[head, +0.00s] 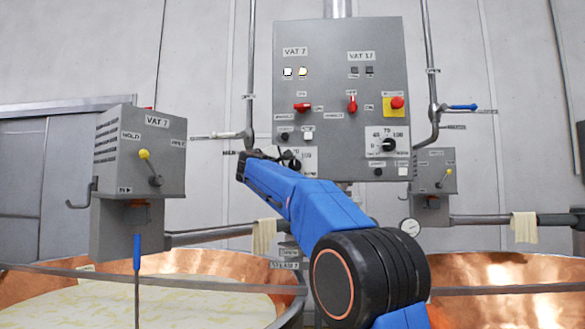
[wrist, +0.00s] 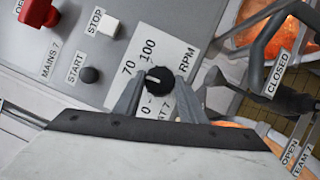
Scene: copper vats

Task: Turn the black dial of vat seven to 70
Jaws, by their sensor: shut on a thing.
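The black dial of vat seven (wrist: 160,80) sits on a white scale plate marked 0, 70, 100 and RPM. Its white pointer line faces left and slightly up in the wrist view, roughly toward the 70. My gripper (wrist: 159,85) has one finger on each side of the dial and is shut on it. In the head view my gripper (head: 277,156) is at the lower left of the grey control panel (head: 340,120) and hides most of the dial there.
Above the dial are a black START button (wrist: 90,75), a white STOP button (wrist: 104,23) and the red MAINS 7 switch (wrist: 37,12). A similar vat 17 dial (head: 388,145) is to the right. A CLOSED-labelled valve handle (wrist: 256,70) and pipes lie close to my gripper's right.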

